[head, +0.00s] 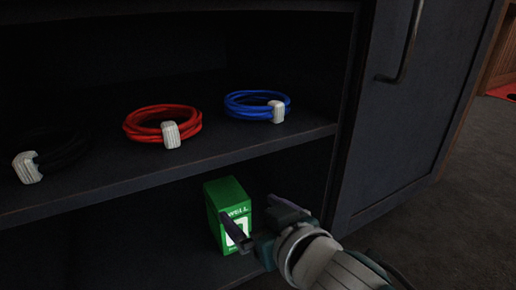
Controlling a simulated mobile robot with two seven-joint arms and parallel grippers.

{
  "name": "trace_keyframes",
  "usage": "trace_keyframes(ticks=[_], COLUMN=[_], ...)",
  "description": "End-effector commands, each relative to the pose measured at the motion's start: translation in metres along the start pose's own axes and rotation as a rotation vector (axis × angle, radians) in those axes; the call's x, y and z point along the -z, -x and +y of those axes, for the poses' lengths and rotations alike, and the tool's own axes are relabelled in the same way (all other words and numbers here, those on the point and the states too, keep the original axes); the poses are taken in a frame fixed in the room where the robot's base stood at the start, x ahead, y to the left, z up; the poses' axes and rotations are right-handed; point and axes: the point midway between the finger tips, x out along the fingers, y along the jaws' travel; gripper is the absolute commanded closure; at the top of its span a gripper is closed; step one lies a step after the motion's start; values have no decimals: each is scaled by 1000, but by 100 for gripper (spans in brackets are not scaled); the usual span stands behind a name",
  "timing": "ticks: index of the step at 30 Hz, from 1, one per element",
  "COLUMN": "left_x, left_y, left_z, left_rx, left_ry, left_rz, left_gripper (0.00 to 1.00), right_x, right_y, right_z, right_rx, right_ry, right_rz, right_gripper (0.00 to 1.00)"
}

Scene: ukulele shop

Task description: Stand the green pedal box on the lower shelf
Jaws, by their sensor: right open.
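The green pedal box (231,192) stands upright on the lower shelf (160,262) of the dark cabinet, with white lettering on its front. My right gripper (247,222) reaches in from the lower right and is open. Its two fingers point at the box, one in front of the box's face and the other by its right side. I cannot tell whether the fingers touch it. The box's lower right part is partly hidden by the gripper. My left gripper is not in view.
The upper shelf (100,185) holds a red cable coil (150,122), a blue cable coil (245,104) and a black cable coil (62,152), each with a pale tie. A cabinet door (400,130) with a handle stands at the right. The lower shelf left of the box looks clear but dark.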

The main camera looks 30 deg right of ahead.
Motion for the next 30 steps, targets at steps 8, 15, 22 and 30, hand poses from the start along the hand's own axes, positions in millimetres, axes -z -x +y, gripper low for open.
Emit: trace_keyframes(ticks=[8,15,22,30], left_x=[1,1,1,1], left_y=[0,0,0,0], left_z=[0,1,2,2], left_rx=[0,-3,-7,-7], left_ry=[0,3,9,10], left_rz=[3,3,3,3], left_gripper=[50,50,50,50], right_x=[-34,-59,-61,-61], right_y=[82,200,250,250], right_z=[56,32,16,16], right_rx=[-196,-38,83,83], right_ry=[6,68,123,123], right_rz=[-348,-756,-892,-894], right_gripper=[0,0,0,0])
